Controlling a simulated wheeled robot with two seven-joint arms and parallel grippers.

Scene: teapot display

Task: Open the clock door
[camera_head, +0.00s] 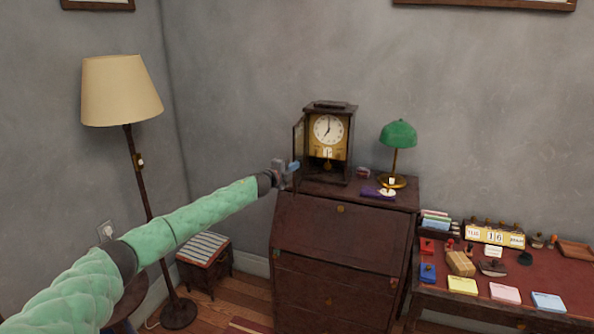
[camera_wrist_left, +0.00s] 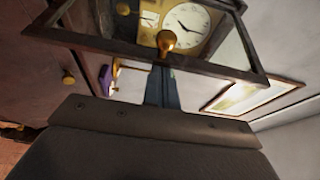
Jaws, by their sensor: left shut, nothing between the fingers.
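The clock (camera_head: 347,135) is a dark wooden case with a round white dial, standing on top of the dark bureau. Its narrow framed door (camera_head: 299,136) stands swung out at the case's left side. In the left wrist view the door's dark frame (camera_wrist_left: 100,47) crosses the upper part, with a round brass knob (camera_wrist_left: 166,41) on it and the dial beyond. My left gripper (camera_head: 293,167) is shut and empty, at the lower edge of the open door. Its fingers (camera_wrist_left: 162,88) end just below the knob; whether they touch the frame is unclear. My right gripper is out of view.
The bureau (camera_head: 330,232) also holds a green-shaded lamp (camera_head: 397,135) and a purple item (camera_head: 374,193) right of the clock. A floor lamp (camera_head: 122,92) stands at left. A desk (camera_head: 562,285) with cards and boxes is at right.

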